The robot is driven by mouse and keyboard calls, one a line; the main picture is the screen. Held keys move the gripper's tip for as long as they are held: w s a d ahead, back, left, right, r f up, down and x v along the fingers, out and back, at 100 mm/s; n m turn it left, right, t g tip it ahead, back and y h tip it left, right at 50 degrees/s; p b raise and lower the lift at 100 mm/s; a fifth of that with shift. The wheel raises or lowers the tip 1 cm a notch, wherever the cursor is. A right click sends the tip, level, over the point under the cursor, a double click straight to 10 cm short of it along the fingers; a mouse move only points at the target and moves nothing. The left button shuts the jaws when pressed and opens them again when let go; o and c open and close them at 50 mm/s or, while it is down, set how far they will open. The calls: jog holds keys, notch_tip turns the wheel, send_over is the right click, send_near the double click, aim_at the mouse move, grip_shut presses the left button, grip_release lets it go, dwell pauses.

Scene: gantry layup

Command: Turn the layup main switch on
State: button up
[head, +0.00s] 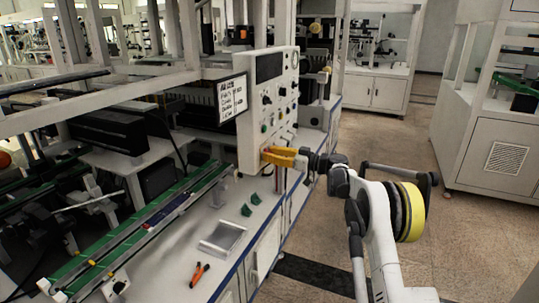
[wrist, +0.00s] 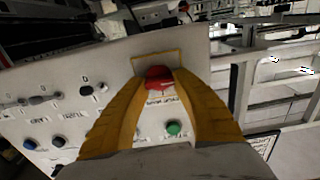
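The main switch is a red rotary knob (wrist: 158,74) on a yellow-bordered plate on the pale control panel, seen in the wrist view. The lettering beside it is upside down and hard to read. My gripper (wrist: 161,82) has its two yellow fingers on either side of the red knob, their tips appearing to touch it. In the head view my gripper (head: 272,154) reaches the lower part of the control panel (head: 249,130) from the right. The knob is hidden there behind the fingers. I cannot tell the knob's exact setting.
A green button (wrist: 173,128) sits between my fingers in the wrist view. Black selector knobs (wrist: 87,91) and blue buttons are to the left. In the head view, green parts, a clear tray (head: 222,238) and orange-handled pliers (head: 200,272) lie on the bench. Floor at right is open.

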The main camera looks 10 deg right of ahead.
dwell(0.4)
jog(key=m+p, duration=0.1)
jog(key=m, duration=0.3)
jog(key=shift+w+r+m, duration=0.1)
jog(key=shift+m, duration=0.3)
jog(key=m+p, duration=0.1)
jog(key=m, duration=0.3)
jog(key=shift+m, duration=0.3)
jog(key=m+p, duration=0.1)
jog(key=m, duration=0.3)
jog(key=shift+w+d+m, duration=0.1)
jog(key=shift+m, duration=0.2)
jog(key=shift+f+m, duration=0.15)
jog(key=shift+m, duration=0.8)
jog(key=shift+f+m, duration=0.1)
jog(key=shift+m, duration=0.85)
jog(key=o, duration=1.2)
